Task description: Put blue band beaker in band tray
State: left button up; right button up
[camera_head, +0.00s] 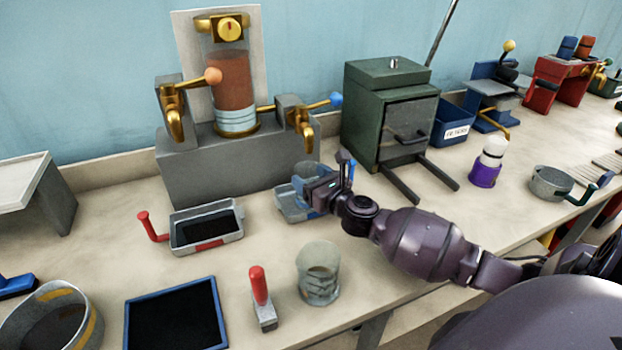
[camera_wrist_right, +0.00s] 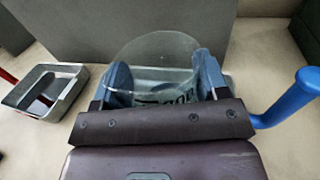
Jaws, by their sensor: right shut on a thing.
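My right gripper (camera_head: 318,188) is shut on a clear glass beaker (camera_wrist_right: 150,62), with a blue finger on each side of it in the right wrist view. The beaker is at or just above a grey tray (camera_head: 287,207) with a blue handle (camera_wrist_right: 290,100). I cannot tell whether its base touches the tray floor. The gripper hides the beaker's lower part and much of the tray, and its band is not clear. Another grey tray (camera_head: 206,228), with a red handle and a red front mark, stands to the left. My left gripper is not in view.
A grey press stand (camera_head: 185,180) with brass taps rises behind the trays. A green cabinet (camera_head: 375,125) stands to the right. In front are another glass beaker (camera_head: 319,275), a red-handled tool (camera_head: 260,290) and a black mat (camera_head: 175,315).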

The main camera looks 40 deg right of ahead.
jog(key=shift+f, duration=0.15)
jog(key=o, duration=0.9)
jog(key=shift+o, duration=0.2)
jog(key=shift+r, duration=0.2)
jog(key=s+p, duration=0.1)
jog(key=s, duration=1.1)
jog(key=shift+d, duration=0.2)
